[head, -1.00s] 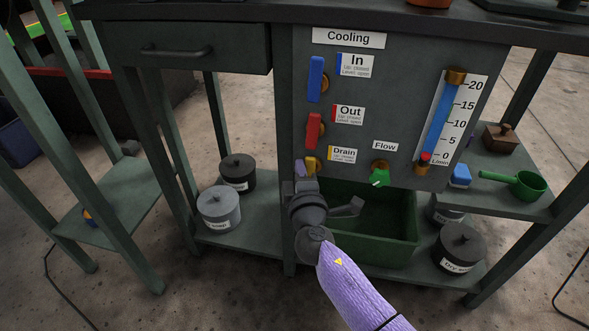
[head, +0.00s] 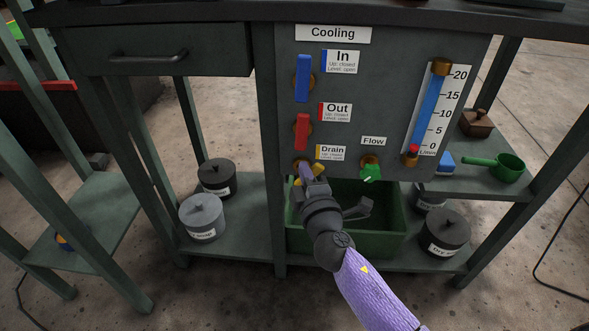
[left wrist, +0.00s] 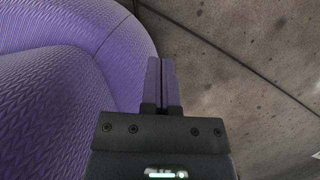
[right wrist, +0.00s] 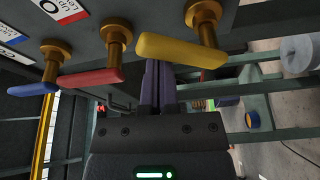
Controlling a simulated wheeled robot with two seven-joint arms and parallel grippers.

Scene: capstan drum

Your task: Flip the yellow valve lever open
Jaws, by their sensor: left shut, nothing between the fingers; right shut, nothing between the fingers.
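The yellow valve lever (right wrist: 180,50) sits on a brass stem beside the Drain label (head: 331,152). In the right wrist view it is tilted differently from the red and blue levers. In the head view my right gripper (head: 305,170) hides most of it, and only small yellow parts show around the fingers. My right gripper is shut and empty; its fingertips (right wrist: 160,66) are right at the yellow lever's edge. I cannot tell whether they touch it. My left gripper (left wrist: 162,62) is shut and empty above bare floor, seen only in the left wrist view.
The red lever (head: 302,131) and blue lever (head: 303,78) stand upright above on the panel. The green flow knob (head: 370,172) is close on the right, with the flow tube (head: 428,108) beyond. A green bin (head: 390,235) stands below. Lidded pots (head: 202,217) stand on the lower shelf.

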